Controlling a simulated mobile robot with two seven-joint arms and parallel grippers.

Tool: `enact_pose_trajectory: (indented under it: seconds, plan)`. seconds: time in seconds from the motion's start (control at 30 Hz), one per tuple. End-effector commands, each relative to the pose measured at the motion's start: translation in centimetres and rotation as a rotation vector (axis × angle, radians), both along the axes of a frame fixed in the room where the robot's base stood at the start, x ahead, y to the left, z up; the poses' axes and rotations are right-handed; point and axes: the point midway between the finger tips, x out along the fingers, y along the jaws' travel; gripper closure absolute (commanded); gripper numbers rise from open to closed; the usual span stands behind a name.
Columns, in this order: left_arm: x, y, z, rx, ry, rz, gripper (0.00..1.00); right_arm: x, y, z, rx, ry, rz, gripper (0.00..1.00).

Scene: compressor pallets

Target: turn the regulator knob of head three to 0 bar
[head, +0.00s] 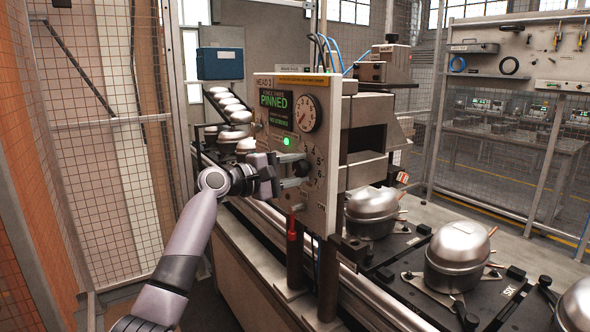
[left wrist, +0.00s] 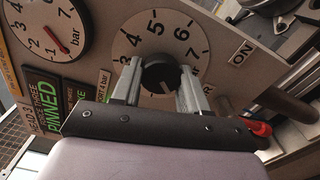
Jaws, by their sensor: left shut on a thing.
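The head three panel (head: 330,200) stands upright, with a "HEAD 3" label and a green-lettered "PINNED" sign (head: 273,100). Its round pressure gauge (head: 308,113) is above my left gripper (head: 298,171) and also shows at the upper left of the left wrist view (left wrist: 45,28), with a red needle in its lower part. The black regulator knob (left wrist: 160,75) sits in a white numbered dial (left wrist: 152,38); 3 to 7 are readable. My left gripper is shut on the knob, one finger on each side. The gripper and panel angle obscure the knob in the head view. My right gripper is out of view.
A green lamp (head: 287,141) glows on the panel above the gripper. A red part (head: 292,222) hangs below. Silver compressors (head: 457,255) stand on black pallets along the line at right. A mesh fence (head: 95,140) is at left.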

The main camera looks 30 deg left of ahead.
Motion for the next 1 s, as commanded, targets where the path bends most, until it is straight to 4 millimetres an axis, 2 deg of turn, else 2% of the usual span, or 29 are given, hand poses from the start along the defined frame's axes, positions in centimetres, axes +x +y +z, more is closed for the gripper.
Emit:
enact_pose_trajectory:
  seconds: [0.03, 0.43, 0.47, 0.5, 0.53, 0.83, 1.0]
  plan:
    - [0.0, 0.3, 0.5, -0.008, -0.009, 0.009, 0.87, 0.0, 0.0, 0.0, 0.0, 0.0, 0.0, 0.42]
    - [0.0, 0.3, 0.5, -0.014, -0.006, 0.009, 0.87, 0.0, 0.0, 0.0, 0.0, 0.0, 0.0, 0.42]
    - [0.0, 0.3, 0.5, -0.014, -0.006, 0.009, 0.5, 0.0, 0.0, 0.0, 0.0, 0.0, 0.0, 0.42]
    - [0.0, 0.3, 0.5, -0.014, -0.006, 0.009, 0.37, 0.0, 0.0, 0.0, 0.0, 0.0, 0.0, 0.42]
    - [0.0, 0.3, 0.4, -0.014, -0.006, 0.008, 0.31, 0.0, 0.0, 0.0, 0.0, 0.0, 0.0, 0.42]
    - [-0.1, 0.1, 0.1, -0.011, 0.001, 0.003, 0.31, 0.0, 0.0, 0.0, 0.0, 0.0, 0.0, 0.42]
    - [-1.3, 0.7, -0.1, -0.008, 0.0, 0.005, 0.31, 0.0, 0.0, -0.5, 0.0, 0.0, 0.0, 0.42]
